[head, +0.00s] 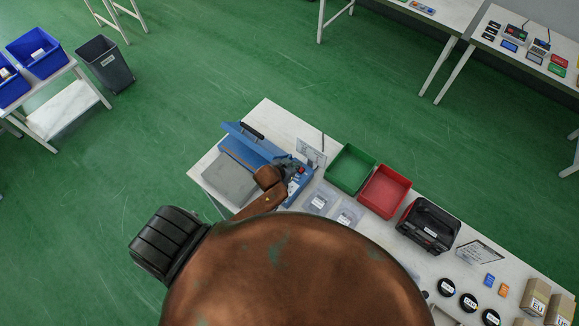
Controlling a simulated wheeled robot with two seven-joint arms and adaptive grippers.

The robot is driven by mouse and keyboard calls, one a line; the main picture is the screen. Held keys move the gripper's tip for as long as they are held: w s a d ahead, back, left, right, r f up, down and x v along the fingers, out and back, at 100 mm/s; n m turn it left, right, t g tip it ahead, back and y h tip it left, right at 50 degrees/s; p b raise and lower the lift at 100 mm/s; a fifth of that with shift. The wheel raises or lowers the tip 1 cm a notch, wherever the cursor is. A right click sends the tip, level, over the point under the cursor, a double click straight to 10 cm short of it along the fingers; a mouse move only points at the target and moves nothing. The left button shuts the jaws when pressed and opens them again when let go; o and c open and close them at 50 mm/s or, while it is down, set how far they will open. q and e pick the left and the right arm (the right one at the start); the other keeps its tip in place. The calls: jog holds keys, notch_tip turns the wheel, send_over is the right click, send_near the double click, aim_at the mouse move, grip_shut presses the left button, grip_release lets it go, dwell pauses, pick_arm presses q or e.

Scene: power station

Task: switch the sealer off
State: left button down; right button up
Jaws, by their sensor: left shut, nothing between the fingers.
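The sealer (254,148) is a blue machine with a raised blue lid bar and a black handle, at the left end of the white table. Its control end carries a small red part (301,170), whose switch position is too small to tell. My left gripper (286,167) is at this control end, close to the red part. Its fingers look dark and shut, with nothing seen between them. I cannot tell whether they touch the sealer. My copper-coloured arm hides part of the table front. My right gripper does not show.
A green tray (350,169), a red tray (385,191) and a black case (429,224) stand right of the sealer. A small clear stand (310,152) is just behind its control end. Labelled packets (318,201) lie in front. Black rolls and cardboard boxes (535,297) are farther right.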

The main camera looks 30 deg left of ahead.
pick_arm(q)
jog(key=shift+d+r+p, duration=0.15)
jog(key=shift+r+p, duration=0.4)
jog(key=shift+r, duration=0.35)
jog(key=d+b+v, duration=0.1)
jog(key=b+v, duration=0.1)
jog(key=v, duration=0.7)
jog(key=shift+s, duration=0.4)
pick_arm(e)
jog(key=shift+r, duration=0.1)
pick_arm(q)
jog(key=shift+a, duration=0.15)
